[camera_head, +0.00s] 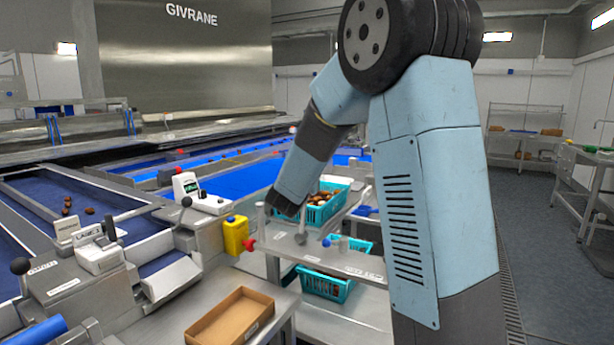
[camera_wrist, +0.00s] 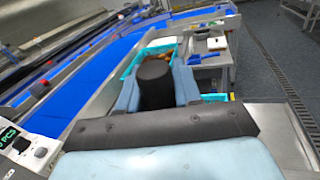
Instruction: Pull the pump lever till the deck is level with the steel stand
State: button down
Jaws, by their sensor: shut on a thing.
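My gripper (camera_wrist: 156,90) is in the middle of the wrist view, its two blue-grey fingers on either side of a thick black cylindrical grip. The gripper is shut on this grip, which I take to be the pump lever's handle (camera_wrist: 154,74). In the head view my arm reaches down to the left, and its end (camera_head: 285,201) is above a steel surface (camera_head: 338,262) with small labels. A teal crate with dates (camera_head: 335,207) stands behind that end. The deck and the steel stand cannot be told apart surely, so their relative heights are unclear.
A second teal crate (camera_head: 325,287) is lower down. An open cardboard box (camera_head: 232,318) lies on the front bench. A yellow box (camera_head: 235,235) and a display unit (camera_head: 186,187) stand to the left, beside blue belts. Open floor (camera_head: 545,240) is at the right.

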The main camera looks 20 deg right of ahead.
jog(key=shift+w+a+n+g, duration=0.3)
jog(key=shift+w+a+n, duration=0.8)
jog(key=shift+w+a, duration=0.4)
jog(key=shift+a, duration=0.1)
jog(key=w+a+n, duration=0.1)
jog(key=w+a+f+n, duration=0.1)
jog(key=shift+w+a+g, duration=0.3)
jog(key=shift+a, duration=0.05)
jog(key=shift+w+a+f+n, duration=0.4)
jog(key=shift+w+a+n, duration=0.05)
jog(key=shift+w+a, duration=0.15)
jog(key=shift+w+a+f+n, duration=0.35)
jog(key=shift+w+a+n, duration=0.1)
jog(key=shift+w+a, duration=0.15)
